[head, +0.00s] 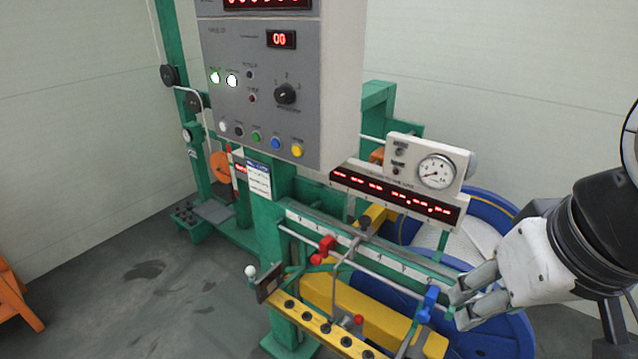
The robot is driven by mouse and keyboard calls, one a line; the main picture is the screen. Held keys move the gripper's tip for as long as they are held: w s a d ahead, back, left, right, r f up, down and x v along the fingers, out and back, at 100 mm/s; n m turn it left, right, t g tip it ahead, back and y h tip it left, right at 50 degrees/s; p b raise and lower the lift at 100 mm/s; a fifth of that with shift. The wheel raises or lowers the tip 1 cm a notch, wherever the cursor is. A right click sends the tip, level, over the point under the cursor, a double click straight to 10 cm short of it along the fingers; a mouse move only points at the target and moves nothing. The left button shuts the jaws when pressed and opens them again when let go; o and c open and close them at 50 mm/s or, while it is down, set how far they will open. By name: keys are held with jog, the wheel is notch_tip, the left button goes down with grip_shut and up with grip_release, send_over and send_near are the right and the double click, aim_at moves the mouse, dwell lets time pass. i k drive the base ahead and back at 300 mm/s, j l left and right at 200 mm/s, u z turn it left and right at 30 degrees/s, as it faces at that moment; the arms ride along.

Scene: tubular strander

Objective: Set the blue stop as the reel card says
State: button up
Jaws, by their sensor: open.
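The blue stop (428,304) sits near the right end of a thin horizontal rod, below a pale numbered scale (375,254). My gripper (460,305) is open, with its fingertips just right of the blue stop; I cannot tell whether they touch it. A red stop (324,250) sits further left on the same rod. A small white card with a blue header (258,179) hangs below the grey control panel and may be the reel card; its text is too small to read.
The grey control panel (262,95) has a knob, coloured buttons and a red display. A dial gauge (436,172) stands above a red-lit display strip (395,196). Below the rod are a yellow bar (330,326) with black knobs and a red-tipped lever (357,320).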

aim_at(421, 316)
jog(key=k+l+u, duration=0.2)
jog(key=l, duration=0.2)
jog(key=k+l+u, duration=0.15)
jog(key=l, duration=0.25)
jog(key=k+l+u, duration=0.2)
jog(key=l, duration=0.15)
